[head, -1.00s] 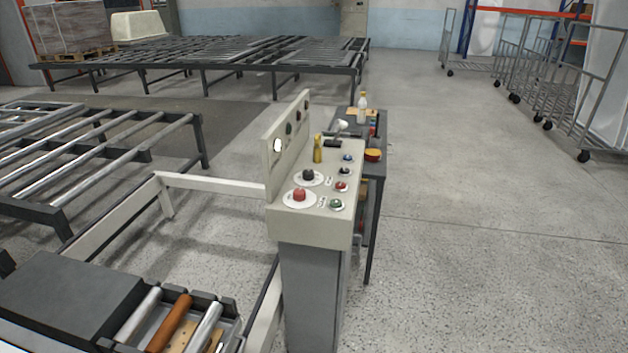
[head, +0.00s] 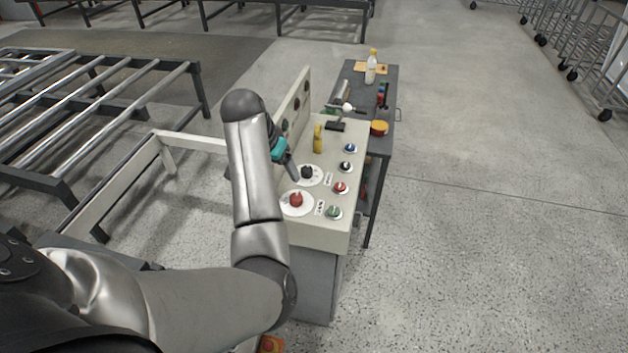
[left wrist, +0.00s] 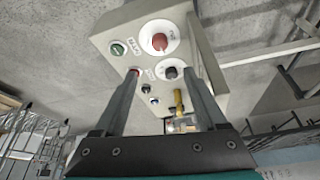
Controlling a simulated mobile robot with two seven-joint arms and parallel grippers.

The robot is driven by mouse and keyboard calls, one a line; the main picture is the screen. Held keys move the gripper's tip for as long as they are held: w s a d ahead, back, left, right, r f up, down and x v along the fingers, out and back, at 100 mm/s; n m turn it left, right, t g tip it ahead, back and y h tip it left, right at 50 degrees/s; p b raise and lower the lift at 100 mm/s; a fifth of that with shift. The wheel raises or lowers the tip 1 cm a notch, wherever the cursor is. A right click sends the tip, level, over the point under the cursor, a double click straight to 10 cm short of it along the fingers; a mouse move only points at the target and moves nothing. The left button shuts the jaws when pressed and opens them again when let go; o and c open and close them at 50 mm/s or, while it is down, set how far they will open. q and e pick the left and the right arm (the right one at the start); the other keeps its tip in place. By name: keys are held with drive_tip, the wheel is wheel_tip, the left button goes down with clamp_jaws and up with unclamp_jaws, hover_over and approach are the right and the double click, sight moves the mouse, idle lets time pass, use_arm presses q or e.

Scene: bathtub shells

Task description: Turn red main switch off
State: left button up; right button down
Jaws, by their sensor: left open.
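The red main switch (head: 296,199) is a red knob on a round white plate at the near left of the beige control panel (head: 318,232). In the left wrist view the red switch (left wrist: 159,41) shows uncovered, between and beyond my fingers. My left gripper (head: 292,171) is above the panel, close to the black knob (head: 306,172) and a little beyond the red switch. It is open and empty, with both fingers (left wrist: 161,55) spread in the left wrist view. I cannot tell whether a fingertip touches the panel. My right gripper is not in view.
A smaller red button (head: 341,187), a green button (head: 334,212) and a yellow handle (head: 318,139) sit on the panel. Its upright back plate (head: 296,103) stands close to my left gripper. A dark cart (head: 380,146) adjoins behind. Floor to the right is clear.

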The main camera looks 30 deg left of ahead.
sight(296, 196)
use_arm(q)
drive_tip(key=b+x, duration=0.3)
drive_tip(key=x, duration=1.2)
drive_tip(key=shift+s+f, duration=0.1)
drive_tip(key=shift+s, duration=0.1)
drive_tip(key=shift+c, duration=0.3)
clamp_jaws()
